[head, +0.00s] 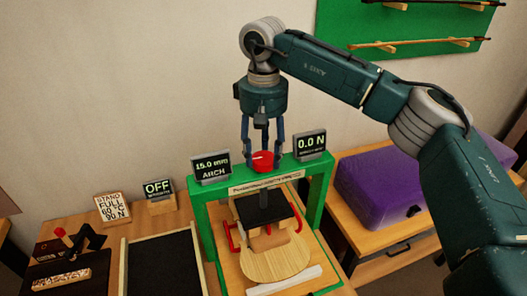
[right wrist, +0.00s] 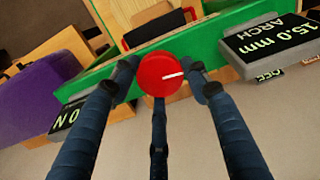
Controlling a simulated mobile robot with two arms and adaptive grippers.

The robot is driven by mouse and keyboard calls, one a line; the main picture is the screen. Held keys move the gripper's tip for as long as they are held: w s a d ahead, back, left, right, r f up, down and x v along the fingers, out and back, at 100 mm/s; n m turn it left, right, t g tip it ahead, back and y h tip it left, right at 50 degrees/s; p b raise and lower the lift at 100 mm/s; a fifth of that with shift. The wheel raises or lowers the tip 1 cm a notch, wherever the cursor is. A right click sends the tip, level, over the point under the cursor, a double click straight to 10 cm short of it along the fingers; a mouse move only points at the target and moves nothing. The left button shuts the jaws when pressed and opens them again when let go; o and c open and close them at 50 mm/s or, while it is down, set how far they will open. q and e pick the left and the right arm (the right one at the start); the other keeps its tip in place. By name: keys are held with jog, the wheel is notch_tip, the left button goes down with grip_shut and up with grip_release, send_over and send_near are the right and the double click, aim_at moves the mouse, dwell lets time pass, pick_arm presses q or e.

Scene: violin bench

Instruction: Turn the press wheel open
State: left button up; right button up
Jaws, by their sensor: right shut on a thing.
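The press is a green frame (head: 318,187) on the bench. Its red wheel (head: 263,161) sits on top of the crossbar, with a white mark on its face. The wheel also shows in the right wrist view (right wrist: 160,75). My right gripper (head: 263,158) points straight down from above, with its fingers around the wheel and shut on it. Below the crossbar a black press plate (head: 265,208) stands over a pale wooden violin plate (head: 280,262). Displays on the crossbar read "15.0 mm ARCH" (head: 211,167) and "0.0 N" (head: 311,145). My left gripper is not in view.
A purple case (head: 385,180) lies right of the press. A dark framed tray (head: 160,265) is at the left, beside a tool holder (head: 60,262). An "OFF" display (head: 158,188) and a sign reading "STAND FULL" (head: 112,207) stand behind. A green rack (head: 400,25) hangs on the wall.

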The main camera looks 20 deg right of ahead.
aim_at(264, 158)
jog(key=shift+r+n, duration=0.15)
jog(key=shift+n, duration=0.45)
jog(key=o, duration=1.1)
jog(key=shift+o, duration=0.2)
notch_tip(264, 158, up, 12)
jog(key=shift+s, duration=0.1)
